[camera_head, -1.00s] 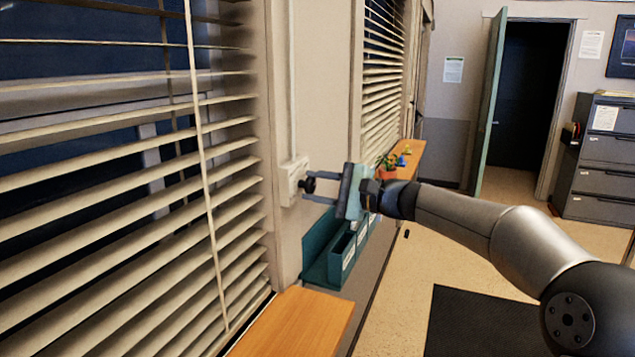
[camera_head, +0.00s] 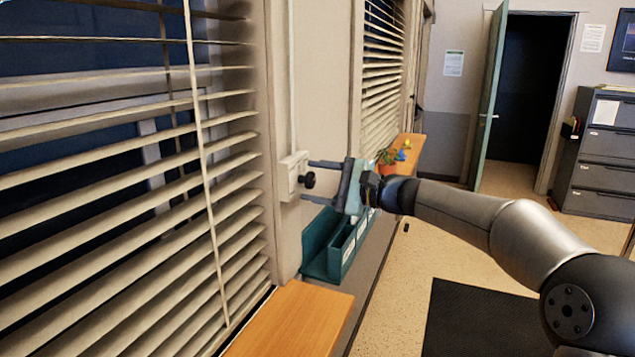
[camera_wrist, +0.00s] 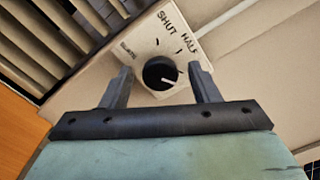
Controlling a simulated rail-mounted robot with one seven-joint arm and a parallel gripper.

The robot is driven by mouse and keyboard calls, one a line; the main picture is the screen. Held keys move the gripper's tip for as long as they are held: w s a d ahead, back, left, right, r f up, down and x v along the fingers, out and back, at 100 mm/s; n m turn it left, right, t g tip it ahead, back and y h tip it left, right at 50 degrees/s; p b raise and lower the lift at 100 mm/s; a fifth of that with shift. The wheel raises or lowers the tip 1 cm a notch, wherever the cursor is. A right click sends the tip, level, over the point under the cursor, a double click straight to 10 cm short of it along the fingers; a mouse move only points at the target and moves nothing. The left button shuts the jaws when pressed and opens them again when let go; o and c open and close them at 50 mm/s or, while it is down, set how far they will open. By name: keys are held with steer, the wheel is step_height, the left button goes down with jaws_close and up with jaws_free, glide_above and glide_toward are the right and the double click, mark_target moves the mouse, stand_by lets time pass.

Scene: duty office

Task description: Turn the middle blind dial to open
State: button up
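The black dial (camera_head: 308,180) projects from a pale plate (camera_head: 291,178) on the wall between two windows. In the wrist view the dial (camera_wrist: 160,74) carries a white pointer line aimed right and slightly down. The plate (camera_wrist: 150,42) there reads SHUT and HALF above the dial; the pointer lies clockwise past HALF. No open label is readable. My gripper (camera_head: 306,180) is open, with one finger above and one below the dial in the head view. In the wrist view its fingers stand left and right of the dial, with gaps on both sides.
The near window's blind (camera_head: 130,190) has tilted slats with dark gaps. Teal trays (camera_head: 322,250) hang on the wall below my gripper. A farther blind (camera_head: 382,75) is beyond.

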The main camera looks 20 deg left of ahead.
steer(key=s+d+b, duration=0.1)
steer(key=d+b, duration=0.2)
steer(key=d, duration=1.4)
steer(key=shift+s+d, duration=0.2)
steer(key=shift+s, duration=0.2)
steer(key=s+f+n+g+h, duration=0.1)
steer(key=s+f+n+h, duration=0.1)
steer(key=s+f+h, duration=0.9)
steer(key=s+d+f+n+h, duration=0.5)
steer(key=s+d+f, duration=1.2)
steer(key=s, duration=0.4)
steer(key=shift+s+d+f+n+h+p, duration=0.4)
steer(key=shift+f+h, duration=0.35)
steer(key=shift+h, duration=0.15)
